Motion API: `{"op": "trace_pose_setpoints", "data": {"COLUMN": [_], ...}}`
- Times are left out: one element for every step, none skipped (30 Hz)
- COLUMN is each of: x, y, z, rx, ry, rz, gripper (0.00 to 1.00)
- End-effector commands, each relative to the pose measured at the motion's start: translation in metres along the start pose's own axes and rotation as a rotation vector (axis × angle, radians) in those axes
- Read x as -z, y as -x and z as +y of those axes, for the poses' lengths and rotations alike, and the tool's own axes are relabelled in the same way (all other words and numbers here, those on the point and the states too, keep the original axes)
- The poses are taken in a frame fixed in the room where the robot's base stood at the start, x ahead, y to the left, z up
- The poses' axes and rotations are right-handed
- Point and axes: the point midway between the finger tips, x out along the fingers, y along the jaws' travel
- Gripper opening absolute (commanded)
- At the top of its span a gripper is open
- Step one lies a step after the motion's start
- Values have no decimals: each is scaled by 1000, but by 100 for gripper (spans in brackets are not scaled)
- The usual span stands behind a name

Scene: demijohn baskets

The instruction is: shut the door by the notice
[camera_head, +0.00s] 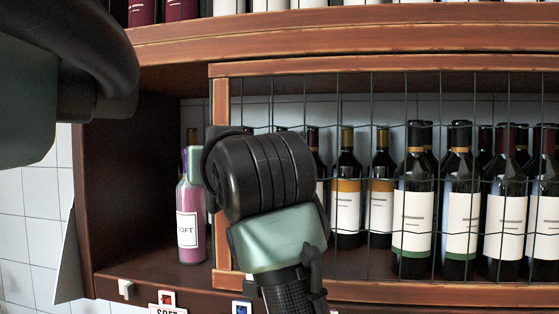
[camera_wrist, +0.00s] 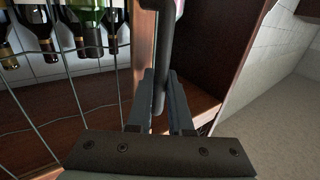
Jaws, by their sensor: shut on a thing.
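The door is a wire-mesh panel in a wooden frame (camera_head: 390,67) across the front of a wine shelf. Its left upright stands right of an uncovered section of the shelf. A notice reading "SOFT" (camera_head: 168,309) is cut off by the bottom edge, below that section. In the wrist view, a dark upright handle (camera_wrist: 166,35) stands by the door's wooden upright (camera_wrist: 144,45). My gripper (camera_wrist: 160,88) is shut on this handle, one finger on each side. In the head view, my wrist hides the fingers and handle.
A pink bottle (camera_head: 191,220) labelled "SOFT" stands in the uncovered section, beside the dark side wall (camera_head: 125,190). Several dark wine bottles (camera_head: 412,205) stand behind the mesh. A small red piece (camera_head: 167,298) and a blue piece (camera_head: 241,308) are on the shelf's lower front.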

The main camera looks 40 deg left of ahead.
Motion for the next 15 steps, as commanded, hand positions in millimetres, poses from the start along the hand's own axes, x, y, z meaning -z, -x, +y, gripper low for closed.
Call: {"op": "trace_pose_setpoints", "data": {"x": [2,2,3,3,3,4,4,4,4,4,4,4,4,4,4], "y": [-11,-17,-25,-31,-37,-45,-50,-57,-64,-70,-75,-82,-87,-92,-98], "z": [-21,-30,-42,-51,-60,-72,-80,-89,-101,-109,-117,-127,-135,-142,-151], "rx": [12,12,12,12,12,11,11,11,11,11,10,10,10,8,8], "ry": [3,4,2,3,2,3,2,2,2,1,2,1,1,2,1], "rz": [2,2,2,2,1,1,1,1,1,1,0,0,0,1,1], "gripper": [0,0,0,0,0,0,0,0,0,0,0,0,0,0,0]}}
